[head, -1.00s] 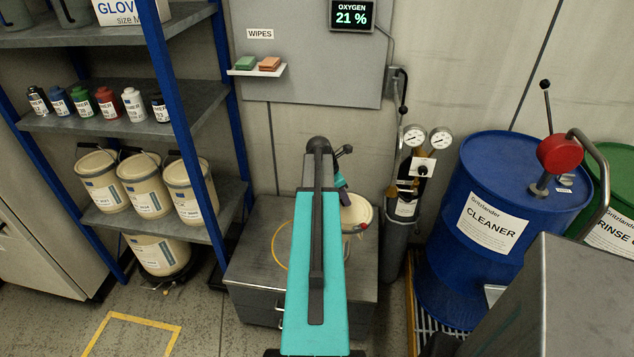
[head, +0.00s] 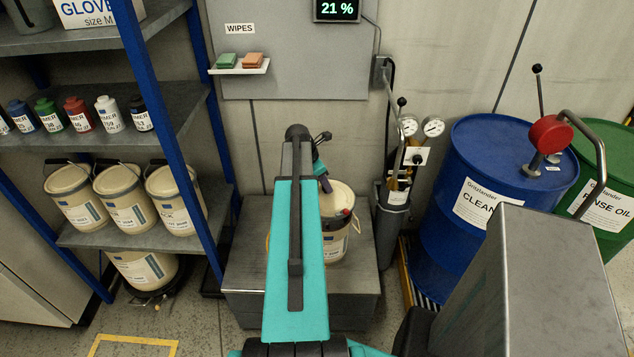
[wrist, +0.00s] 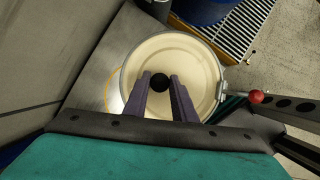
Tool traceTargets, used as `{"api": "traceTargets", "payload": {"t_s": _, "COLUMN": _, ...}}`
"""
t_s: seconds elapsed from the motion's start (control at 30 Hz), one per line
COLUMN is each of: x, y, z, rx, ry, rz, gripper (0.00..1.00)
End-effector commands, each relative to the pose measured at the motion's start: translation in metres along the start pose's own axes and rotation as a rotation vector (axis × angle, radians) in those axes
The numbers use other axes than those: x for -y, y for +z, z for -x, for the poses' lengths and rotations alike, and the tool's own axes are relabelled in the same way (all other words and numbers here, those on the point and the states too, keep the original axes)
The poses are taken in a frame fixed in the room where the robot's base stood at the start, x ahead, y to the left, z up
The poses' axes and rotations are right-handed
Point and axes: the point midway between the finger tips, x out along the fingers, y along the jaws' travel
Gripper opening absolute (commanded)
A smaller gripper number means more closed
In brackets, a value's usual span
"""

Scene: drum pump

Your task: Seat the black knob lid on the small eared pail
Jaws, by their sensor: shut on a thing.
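The small eared pail (head: 335,246) is cream with a label and stands on a grey cabinet. My gripper (wrist: 160,79) is over the pail's mouth, its two purple fingers shut on the black knob (wrist: 160,84). Around the knob, a pale round face (wrist: 190,62) fills the pail's rim in the wrist view. I cannot tell whether the lid touches the rim or hangs just above it. A metal ear (wrist: 222,88) shows at the rim's right side. In the head view my arm hides the pail's left part, and the knob is not clear.
The grey cabinet top (head: 240,255) has free room left of the pail, with a yellow ring (wrist: 106,92) marked on it. A red ball (wrist: 257,97) shows just right of the pail. A gas cylinder (head: 391,238) and blue drum (head: 445,235) stand right; shelves with pails stand left.

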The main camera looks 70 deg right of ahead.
Motion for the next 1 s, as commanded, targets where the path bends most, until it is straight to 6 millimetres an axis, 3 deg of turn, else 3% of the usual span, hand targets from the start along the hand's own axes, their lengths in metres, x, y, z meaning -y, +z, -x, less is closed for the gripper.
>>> {"api": "traceTargets", "payload": {"t_s": 0.43, "x": -0.005, "y": -0.015, "z": -0.002, "rx": 0.0, "ry": 0.007, "rz": 0.018, "gripper": 0.0}}
{"api": "traceTargets", "payload": {"t_s": 1.0, "x": -0.005, "y": -0.033, "z": -0.039, "rx": 0.0, "ry": 0.009, "rz": 0.02, "gripper": 0.0}}
